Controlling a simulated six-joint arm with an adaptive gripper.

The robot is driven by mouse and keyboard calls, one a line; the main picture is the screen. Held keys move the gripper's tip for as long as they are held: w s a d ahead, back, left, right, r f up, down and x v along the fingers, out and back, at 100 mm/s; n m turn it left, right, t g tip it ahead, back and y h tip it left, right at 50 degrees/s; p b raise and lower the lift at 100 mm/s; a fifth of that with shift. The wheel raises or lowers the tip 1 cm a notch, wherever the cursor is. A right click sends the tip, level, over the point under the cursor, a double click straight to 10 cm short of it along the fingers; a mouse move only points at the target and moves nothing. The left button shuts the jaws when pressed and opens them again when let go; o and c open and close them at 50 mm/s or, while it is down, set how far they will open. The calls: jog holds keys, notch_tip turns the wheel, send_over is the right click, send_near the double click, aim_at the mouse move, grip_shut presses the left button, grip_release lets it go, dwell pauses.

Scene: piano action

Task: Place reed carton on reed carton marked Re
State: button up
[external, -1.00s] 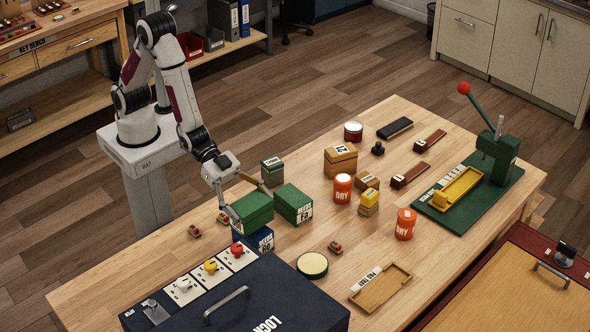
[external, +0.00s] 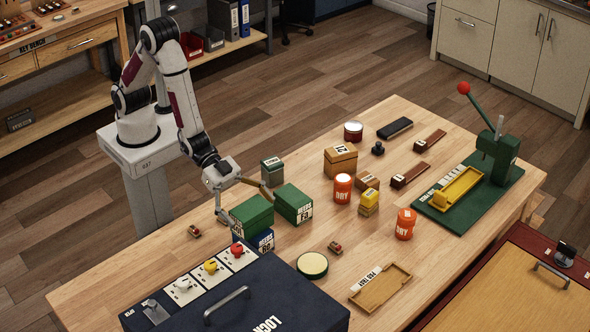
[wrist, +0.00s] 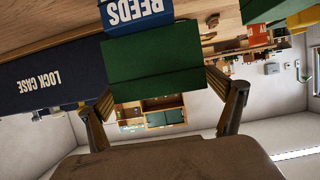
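A green reed carton (external: 252,213) sits on top of the blue reed carton marked Re (external: 263,241), roughly lined up with it. In the wrist view the green carton (wrist: 150,65) lies between my fingers, with the blue carton's "REEDS" label (wrist: 137,10) beyond it. My gripper (external: 245,207) is open around the green carton. A gap shows beside my right finger in the wrist view; my left fingertip is close to the carton's edge, and I cannot tell whether it touches. The blue carton is mostly hidden.
Another green carton, marked Fa (external: 294,204), stands close on the right. A small grey-green box (external: 272,171) is behind. The dark lock case (external: 240,300) is in front, with a round tin (external: 312,265) beside it. Small reddish pieces (external: 194,231) lie on the table, which is clear at left.

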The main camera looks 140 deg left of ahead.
jog(key=shift+r, duration=0.2)
jog(key=v, duration=0.7)
jog(key=shift+s, duration=0.25)
jog(key=shift+r, duration=0.15)
dwell(0.6)
jog(key=s+r+g, duration=0.4)
jog(key=s+r, duration=0.6)
jog(key=s, duration=0.3)
jog(key=s+r+g, duration=0.2)
jog(key=s, duration=0.8)
jog(key=s+r+g, duration=0.2)
jog(key=s, duration=0.9)
dwell(2.7)
